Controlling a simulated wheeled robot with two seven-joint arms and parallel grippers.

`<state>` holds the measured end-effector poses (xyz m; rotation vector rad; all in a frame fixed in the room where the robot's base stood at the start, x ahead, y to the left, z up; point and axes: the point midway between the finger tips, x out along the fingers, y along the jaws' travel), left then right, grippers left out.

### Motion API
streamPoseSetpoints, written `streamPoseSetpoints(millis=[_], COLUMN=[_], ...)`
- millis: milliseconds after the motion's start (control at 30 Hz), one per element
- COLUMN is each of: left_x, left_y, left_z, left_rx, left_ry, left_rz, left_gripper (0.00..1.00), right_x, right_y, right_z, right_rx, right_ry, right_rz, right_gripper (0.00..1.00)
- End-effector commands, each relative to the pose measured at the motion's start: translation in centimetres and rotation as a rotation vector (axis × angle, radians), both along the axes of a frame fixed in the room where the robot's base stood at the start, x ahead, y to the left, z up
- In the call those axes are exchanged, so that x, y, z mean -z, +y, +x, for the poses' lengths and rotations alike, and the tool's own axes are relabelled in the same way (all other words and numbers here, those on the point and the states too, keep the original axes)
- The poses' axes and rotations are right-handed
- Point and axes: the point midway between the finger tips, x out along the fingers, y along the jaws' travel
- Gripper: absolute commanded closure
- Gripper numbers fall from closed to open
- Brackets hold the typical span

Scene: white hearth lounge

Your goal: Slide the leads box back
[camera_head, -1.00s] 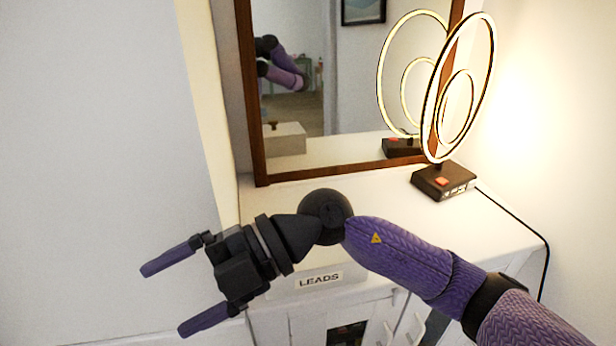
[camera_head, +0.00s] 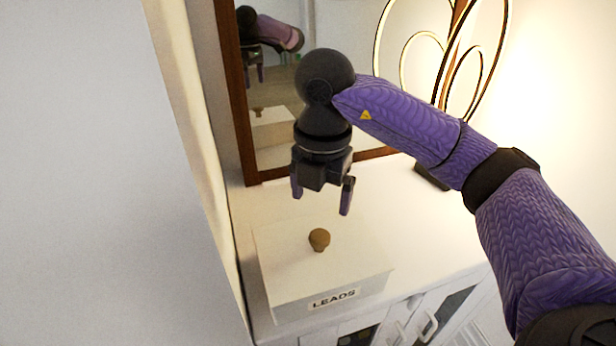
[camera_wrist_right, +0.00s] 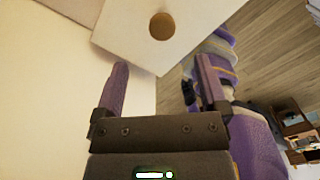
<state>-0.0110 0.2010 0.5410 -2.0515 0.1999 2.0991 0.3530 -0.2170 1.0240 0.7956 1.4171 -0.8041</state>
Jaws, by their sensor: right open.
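The leads box (camera_head: 285,283) is a white box with a "LEADS" label on its front and a round brown knob (camera_head: 319,239) on its top. It sits on the white cabinet top at the left end, near its front edge. My right gripper (camera_head: 322,200) is open and empty, pointing down above and behind the box, apart from the knob. In the right wrist view the box (camera_wrist_right: 128,30) and its knob (camera_wrist_right: 162,26) lie beyond my open fingers (camera_wrist_right: 160,85). My left gripper is in neither view.
A wood-framed mirror (camera_head: 241,120) stands behind the box. A lit ring lamp (camera_head: 478,85) stands at the right, partly hidden by my right arm. A wall borders the left. The cabinet top (camera_head: 420,230) right of the box is clear.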

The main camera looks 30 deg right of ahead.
Motion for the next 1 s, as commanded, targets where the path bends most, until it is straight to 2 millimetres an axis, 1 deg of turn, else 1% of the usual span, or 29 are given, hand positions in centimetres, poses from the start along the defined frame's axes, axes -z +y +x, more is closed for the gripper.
streamPoseSetpoints(millis=[33, 200, 333, 400, 500, 733, 767, 800, 967, 1000], left_x=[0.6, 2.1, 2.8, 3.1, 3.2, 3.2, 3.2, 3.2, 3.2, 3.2], left_y=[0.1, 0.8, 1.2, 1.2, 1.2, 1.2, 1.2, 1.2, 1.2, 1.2], left_z=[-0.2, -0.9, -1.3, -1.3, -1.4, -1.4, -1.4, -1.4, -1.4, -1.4], left_rx=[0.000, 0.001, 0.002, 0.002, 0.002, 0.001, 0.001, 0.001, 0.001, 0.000], left_ry=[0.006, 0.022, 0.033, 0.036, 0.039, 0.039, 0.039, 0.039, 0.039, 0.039], left_rz=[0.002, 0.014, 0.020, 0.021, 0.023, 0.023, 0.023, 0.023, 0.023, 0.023], left_gripper=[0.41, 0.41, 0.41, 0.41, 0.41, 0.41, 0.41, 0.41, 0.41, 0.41], right_x=[1.2, 5.4, 7.9, 8.7, 9.3, 9.3, 9.3, 9.3, 9.3, 9.3], right_y=[0.0, 0.0, 0.1, 0.1, 0.1, 0.1, 0.1, 0.1, 0.1, 0.1], right_z=[0.0, -0.1, -0.1, -0.1, 0.0, 0.0, 0.0, 0.0, 0.0, 0.0], right_rx=[-0.001, -0.002, -0.004, -0.004, -0.005, -0.005, -0.005, -0.005, -0.005, -0.005], right_ry=[0.006, 0.006, 0.005, 0.004, 0.002, 0.000, 0.000, 0.000, 0.000, 0.000], right_rz=[0.000, 0.002, 0.003, 0.005, 0.005, 0.005, 0.005, 0.005, 0.006, 0.006], right_gripper=[0.08, 0.08, 0.08, 0.08, 0.08, 0.08, 0.10, 0.18, 0.52, 0.61])
